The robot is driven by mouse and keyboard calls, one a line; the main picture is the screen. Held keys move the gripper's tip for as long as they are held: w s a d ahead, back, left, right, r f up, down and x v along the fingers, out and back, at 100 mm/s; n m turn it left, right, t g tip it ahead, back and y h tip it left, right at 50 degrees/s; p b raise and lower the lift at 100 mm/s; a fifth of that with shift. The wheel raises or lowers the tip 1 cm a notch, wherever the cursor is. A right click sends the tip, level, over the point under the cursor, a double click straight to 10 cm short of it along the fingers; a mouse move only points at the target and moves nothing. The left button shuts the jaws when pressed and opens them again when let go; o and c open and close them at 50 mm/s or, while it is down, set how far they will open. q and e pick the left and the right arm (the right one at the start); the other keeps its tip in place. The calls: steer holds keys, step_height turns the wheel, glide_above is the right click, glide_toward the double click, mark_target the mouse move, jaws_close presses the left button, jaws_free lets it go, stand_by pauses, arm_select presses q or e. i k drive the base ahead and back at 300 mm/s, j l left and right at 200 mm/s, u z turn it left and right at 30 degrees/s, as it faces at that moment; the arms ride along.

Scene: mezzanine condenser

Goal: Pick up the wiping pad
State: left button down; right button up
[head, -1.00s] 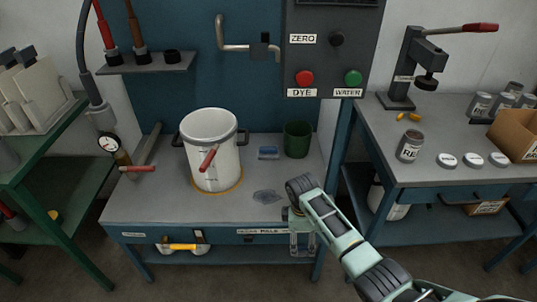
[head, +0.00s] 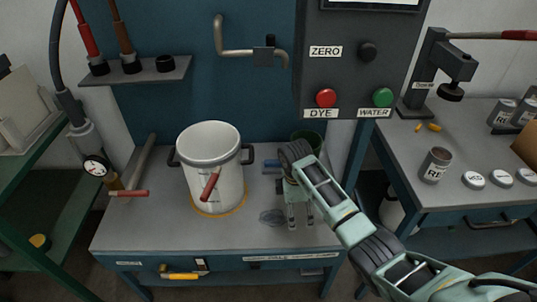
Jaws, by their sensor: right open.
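A small blue pad (head: 269,169), which looks like the wiping pad, lies on the grey bench top (head: 150,222) between the white pot and the green cup. My arm partly covers its right side. My right gripper (head: 300,221) points down with its two fingers apart and empty. In the picture its fingertips are below and to the right of the pad, just right of a grey-blue wet-looking patch (head: 272,216). I cannot tell how high they are above the bench. My left gripper is not in view.
The white pot (head: 211,160) with a red-handled tap stands left of the pad. A green cup (head: 308,138) is mostly hidden behind my right arm. A control box (head: 350,60) with red and green buttons hangs above. The front left of the bench is clear.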

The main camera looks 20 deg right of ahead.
mark_target(270, 166)
steer(key=i, duration=1)
